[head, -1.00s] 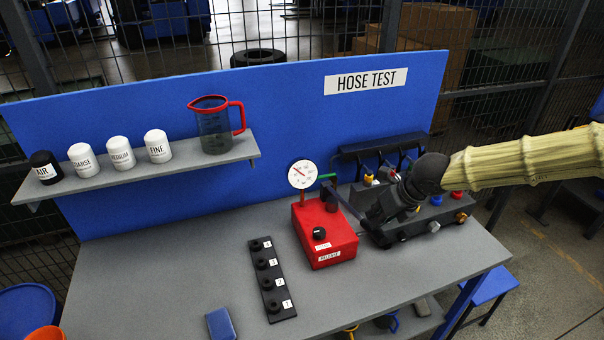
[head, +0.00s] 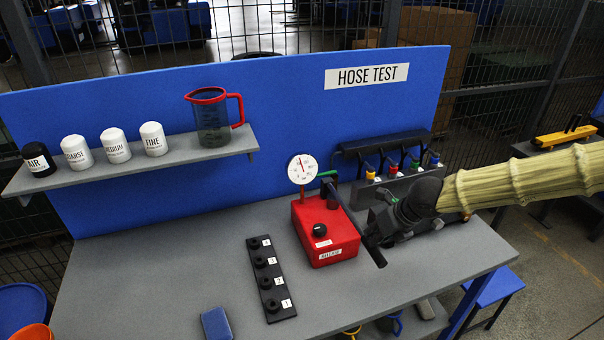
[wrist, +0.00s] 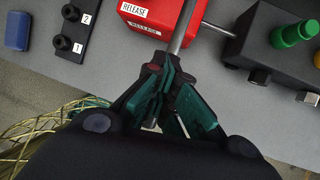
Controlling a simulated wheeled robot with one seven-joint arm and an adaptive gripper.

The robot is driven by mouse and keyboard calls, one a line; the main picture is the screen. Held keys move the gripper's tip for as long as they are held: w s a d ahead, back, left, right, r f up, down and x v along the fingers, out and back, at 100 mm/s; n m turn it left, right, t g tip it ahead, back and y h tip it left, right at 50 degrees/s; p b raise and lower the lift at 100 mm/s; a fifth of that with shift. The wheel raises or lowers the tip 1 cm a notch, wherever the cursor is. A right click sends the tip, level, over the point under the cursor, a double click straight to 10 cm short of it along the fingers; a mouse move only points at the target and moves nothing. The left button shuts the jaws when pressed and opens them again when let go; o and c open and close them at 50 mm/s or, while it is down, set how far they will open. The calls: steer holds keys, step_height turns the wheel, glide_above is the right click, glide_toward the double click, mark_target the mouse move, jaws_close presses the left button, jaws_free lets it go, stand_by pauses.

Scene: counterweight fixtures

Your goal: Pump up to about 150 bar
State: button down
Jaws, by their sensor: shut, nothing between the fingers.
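The red pump box (head: 326,233) stands on the bench with a black knob on top and a RELEASE label; part of it shows in the wrist view (wrist: 165,14). Its round white gauge (head: 302,169) has a red needle pointing nearly straight up; the figures are too small to read. The pump lever (head: 345,203) slopes from the pump down to the right, its end near the bench top. In the wrist view the lever's grey rod (wrist: 184,27) runs down to my fingertips. My gripper (head: 371,239) is shut at the lever, touching or just beside it; the fingertips (wrist: 163,75) hide the contact.
A black numbered strip (head: 271,278) and a blue block (head: 216,324) lie left. Hoses with coloured ends hang from a rack (head: 385,147) behind. The bench's left side is clear.

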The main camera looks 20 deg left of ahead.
step_height(320, 180, down, 4)
steer(key=shift+r+b, duration=0.25)
steer(key=shift+b, duration=0.55)
steer(key=shift+r+p, duration=0.65)
step_height(320, 180, up, 11)
steer(key=p, duration=0.5)
steer(key=shift+p, duration=0.4)
